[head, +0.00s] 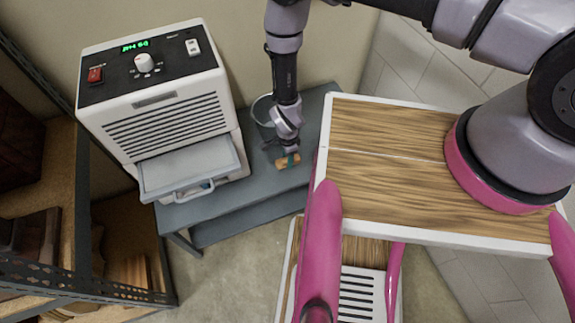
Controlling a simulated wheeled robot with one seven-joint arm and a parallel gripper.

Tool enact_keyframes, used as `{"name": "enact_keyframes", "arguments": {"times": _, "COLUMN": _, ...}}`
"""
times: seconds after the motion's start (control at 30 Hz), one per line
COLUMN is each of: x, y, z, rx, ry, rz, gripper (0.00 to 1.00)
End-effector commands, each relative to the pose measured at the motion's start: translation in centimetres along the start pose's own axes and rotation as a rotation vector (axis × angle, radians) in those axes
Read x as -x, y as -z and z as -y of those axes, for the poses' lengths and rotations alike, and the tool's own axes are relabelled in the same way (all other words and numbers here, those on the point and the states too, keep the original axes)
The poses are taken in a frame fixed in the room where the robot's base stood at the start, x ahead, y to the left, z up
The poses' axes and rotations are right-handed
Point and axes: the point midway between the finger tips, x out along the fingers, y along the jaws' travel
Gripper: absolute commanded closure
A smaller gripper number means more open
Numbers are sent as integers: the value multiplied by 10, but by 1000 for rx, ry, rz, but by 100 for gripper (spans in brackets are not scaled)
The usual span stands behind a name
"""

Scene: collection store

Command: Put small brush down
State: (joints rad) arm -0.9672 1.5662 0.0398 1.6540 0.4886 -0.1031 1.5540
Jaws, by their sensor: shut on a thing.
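The small brush (288,161) has a light brown body and a dark green band near its middle. It shows just below my gripper (289,150), at the front of a grey table (232,199). My gripper is shut on the brush and points down. The fingertips are small in this view and partly hidden by the wrist. I cannot tell whether the brush touches the table top or is held a little above it.
A white dehumidifier (160,98) with an open front tray (188,172) stands on the table to the left. A grey bucket (263,110) stands behind my gripper. Metal shelving (85,230) fills the left side. A strip of table around the brush is clear.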

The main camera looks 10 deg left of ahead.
Motion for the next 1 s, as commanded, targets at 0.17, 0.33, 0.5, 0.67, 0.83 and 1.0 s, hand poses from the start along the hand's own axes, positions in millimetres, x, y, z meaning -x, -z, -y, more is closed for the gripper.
{"name": "enact_keyframes", "arguments": {"times": 0.17, "x": -24, "y": 0, "z": -1, "rx": 2, "ry": -1, "rz": 0, "gripper": 100}}
{"name": "enact_keyframes", "arguments": {"times": 0.33, "x": -42, "y": 0, "z": 0, "rx": 2, "ry": -1, "rz": 0, "gripper": 100}}
{"name": "enact_keyframes", "arguments": {"times": 0.5, "x": -43, "y": 0, "z": 0, "rx": 2, "ry": -1, "rz": 0, "gripper": 100}}
{"name": "enact_keyframes", "arguments": {"times": 0.67, "x": -44, "y": 0, "z": 0, "rx": 1, "ry": -1, "rz": 0, "gripper": 100}}
{"name": "enact_keyframes", "arguments": {"times": 0.83, "x": -46, "y": 0, "z": 0, "rx": 1, "ry": -1, "rz": 0, "gripper": 26}}
{"name": "enact_keyframes", "arguments": {"times": 1.0, "x": -45, "y": 0, "z": 0, "rx": 1, "ry": -1, "rz": 0, "gripper": 26}}
